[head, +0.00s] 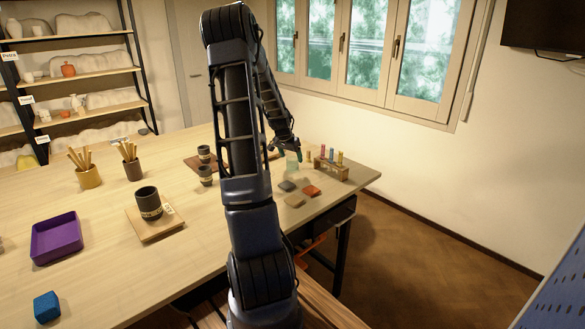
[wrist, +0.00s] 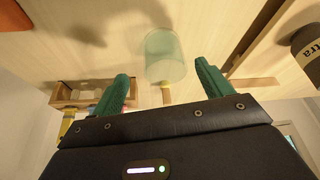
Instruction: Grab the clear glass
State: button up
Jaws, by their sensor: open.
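The clear glass (wrist: 165,56) is a pale greenish, see-through cup on the table in the wrist view. It also shows faintly in the head view (head: 292,162), just under my gripper (head: 286,150). In the wrist view the green fingertips of my gripper (wrist: 163,84) are spread wide apart with nothing between them. The glass lies just beyond the tips, roughly centred on the gap. I see no contact between the fingers and the glass.
A wooden rack (head: 331,170) with coloured vials stands close to the right of the glass. Dark cups (head: 205,176) stand to the left near a wooden board. A larger dark cup (head: 149,203) stands farther left.

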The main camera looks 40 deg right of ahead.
aim_at(293, 163)
jog(key=shift+w+x, duration=0.2)
jog(key=shift+x, duration=1.45)
jog(key=shift+w+x, duration=0.15)
jog(key=shift+x, duration=1.5)
jog(key=shift+d+r, duration=0.15)
jog(key=shift+c, duration=0.5)
jog(key=c, duration=1.1)
